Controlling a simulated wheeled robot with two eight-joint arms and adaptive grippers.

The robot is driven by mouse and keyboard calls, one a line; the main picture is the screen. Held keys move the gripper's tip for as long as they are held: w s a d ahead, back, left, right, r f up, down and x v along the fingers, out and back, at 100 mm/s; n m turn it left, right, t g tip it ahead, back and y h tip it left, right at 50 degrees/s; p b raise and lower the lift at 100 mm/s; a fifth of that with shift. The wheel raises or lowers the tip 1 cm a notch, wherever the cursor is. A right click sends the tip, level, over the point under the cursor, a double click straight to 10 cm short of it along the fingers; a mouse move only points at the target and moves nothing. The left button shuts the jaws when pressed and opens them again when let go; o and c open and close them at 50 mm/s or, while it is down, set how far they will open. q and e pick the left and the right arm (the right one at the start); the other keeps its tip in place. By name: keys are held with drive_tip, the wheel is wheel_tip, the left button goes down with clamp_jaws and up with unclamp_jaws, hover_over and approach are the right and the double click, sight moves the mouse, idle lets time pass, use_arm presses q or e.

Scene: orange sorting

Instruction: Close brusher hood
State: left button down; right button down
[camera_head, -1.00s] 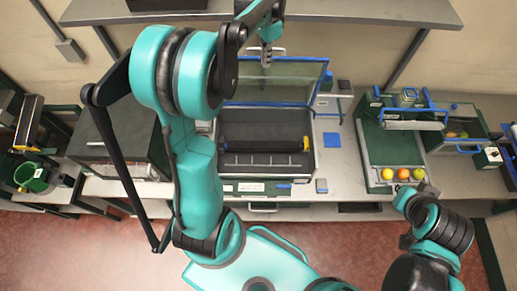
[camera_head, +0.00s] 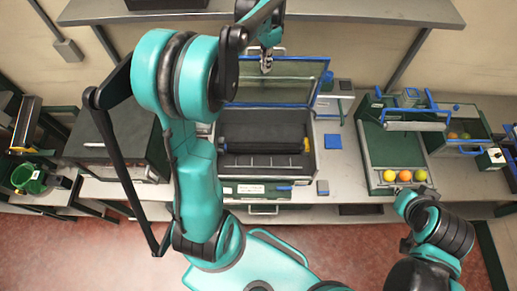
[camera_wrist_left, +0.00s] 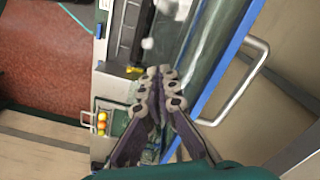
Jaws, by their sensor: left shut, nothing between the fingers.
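The brusher hood (camera_head: 300,69) is a see-through panel in a blue frame, standing raised at the back of the brusher (camera_head: 263,170). The brusher's dark roller bed (camera_head: 262,135) lies uncovered below it. My left gripper (camera_head: 266,64) is by the hood's upper edge, shut and empty. In the left wrist view, the gripper's fingertips (camera_wrist_left: 159,88) are together in front of the hood's panel, with its blue edge (camera_wrist_left: 221,72) and pale handle (camera_wrist_left: 250,88) to the right. I cannot tell whether the fingers touch the hood. My right arm is at lower right; its fingertips are not visible.
A green tray (camera_head: 377,150) with several fruits (camera_head: 404,176) stands right of the brusher. A dark-topped box (camera_head: 112,133) stands to its left. A shelf (camera_head: 370,10) overhangs the back. A green bucket (camera_head: 30,178) is at far left.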

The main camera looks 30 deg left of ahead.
sight(265, 77)
use_arm(q)
drive_tip(key=shift+f, duration=0.1)
use_arm(e)
drive_tip(key=shift+f, duration=0.1)
idle(0.5)
use_arm(q)
drive_tip(key=shift+f+b, duration=0.8)
drive_tip(key=shift+f, duration=0.05)
drive_tip(key=shift+s+d+f+b, duration=0.3)
drive_tip(key=shift+s+f+b, duration=0.15)
drive_tip(key=shift+s, duration=0.1)
use_arm(e)
drive_tip(key=shift+s+d+f, duration=0.15)
drive_tip(key=shift+s+f, duration=0.15)
drive_tip(key=shift+f, duration=0.25)
drive_tip(key=shift+s+d+f, duration=0.15)
drive_tip(key=shift+s+f, duration=0.15)
drive_tip(key=shift+f, duration=0.2)
drive_tip(key=shift+f, duration=0.1)
